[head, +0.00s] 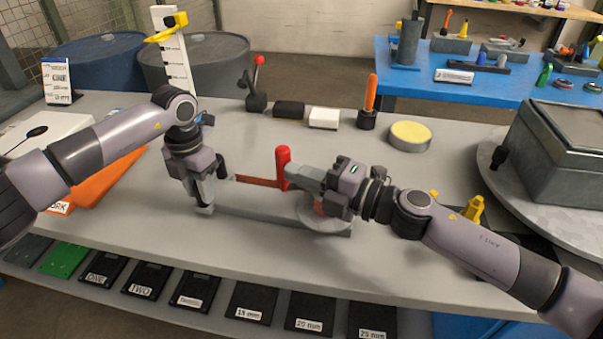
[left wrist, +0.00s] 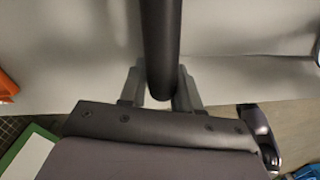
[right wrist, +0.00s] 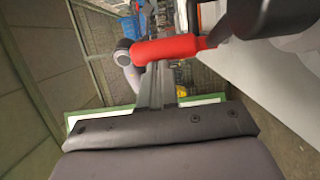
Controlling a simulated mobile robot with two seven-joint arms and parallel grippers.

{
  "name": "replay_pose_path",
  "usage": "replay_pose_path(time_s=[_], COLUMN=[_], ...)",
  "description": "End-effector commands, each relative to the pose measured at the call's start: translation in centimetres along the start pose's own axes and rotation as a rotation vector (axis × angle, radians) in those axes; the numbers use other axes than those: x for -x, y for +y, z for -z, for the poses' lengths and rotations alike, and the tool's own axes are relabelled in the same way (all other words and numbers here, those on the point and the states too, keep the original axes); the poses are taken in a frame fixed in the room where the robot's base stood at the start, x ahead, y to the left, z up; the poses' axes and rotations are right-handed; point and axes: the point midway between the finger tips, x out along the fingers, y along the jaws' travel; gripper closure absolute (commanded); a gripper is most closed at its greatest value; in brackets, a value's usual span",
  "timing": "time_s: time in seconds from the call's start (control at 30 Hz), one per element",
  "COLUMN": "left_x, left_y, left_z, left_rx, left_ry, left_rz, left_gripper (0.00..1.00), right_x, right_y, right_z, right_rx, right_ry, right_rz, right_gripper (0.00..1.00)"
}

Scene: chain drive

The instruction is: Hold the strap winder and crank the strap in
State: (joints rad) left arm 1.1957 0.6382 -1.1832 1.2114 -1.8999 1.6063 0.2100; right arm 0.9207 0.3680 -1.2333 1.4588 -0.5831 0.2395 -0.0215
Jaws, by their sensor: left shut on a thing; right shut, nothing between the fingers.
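The strap winder is a long grey frame (head: 262,208) on the bench. A round grey drum (head: 318,222) sits at its right end, partly hidden by my right gripper. My left gripper (head: 206,205) is at the frame's left end, shut on a dark round handle (left wrist: 162,45). A red crank knob (head: 283,167) stands upright just left of my right gripper (head: 292,180). The right wrist view shows the red knob (right wrist: 170,49) across the fingertips. My right gripper is shut with nothing between its fingers; whether it touches the knob is unclear.
A yellow-topped round tin (head: 410,136), an orange-handled tool (head: 371,93), a white block (head: 324,118) and a dark block (head: 289,109) stand behind. A grey box (head: 562,150) is at right. An orange object (head: 112,178) lies left.

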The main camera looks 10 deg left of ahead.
Motion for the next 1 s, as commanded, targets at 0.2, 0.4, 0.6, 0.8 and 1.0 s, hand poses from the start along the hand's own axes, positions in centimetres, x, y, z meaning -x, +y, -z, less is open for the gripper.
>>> replay_pose_path(time_s=[0.2,0.4,0.6,0.8,1.0], left_x=[0.0,0.1,0.1,0.1,0.1], left_y=[-0.1,-0.2,-0.2,-0.3,-0.4], left_z=[0.0,0.0,-0.1,-0.1,-0.1], left_rx=[-0.005,-0.005,-0.006,-0.01,-0.013], left_ry=[-0.001,-0.001,-0.001,-0.002,-0.002], left_rz=[0.002,0.002,0.002,0.004,0.005], left_gripper=[1.0,1.0,1.0,1.0,1.0], right_x=[-0.7,-1.6,-2.4,-3.4,-3.7], right_y=[0.0,0.1,0.0,0.1,0.1], right_z=[-0.1,-0.6,-1.4,-1.7,-2.6], right_rx=[0.0,-0.001,-0.003,-0.004,-0.007], right_ry=[-0.09,-0.238,-0.358,-0.436,-0.654], right_rz=[-0.001,-0.004,-0.001,-0.01,-0.005], right_gripper=[1.0,1.0,1.0,1.0,1.0])
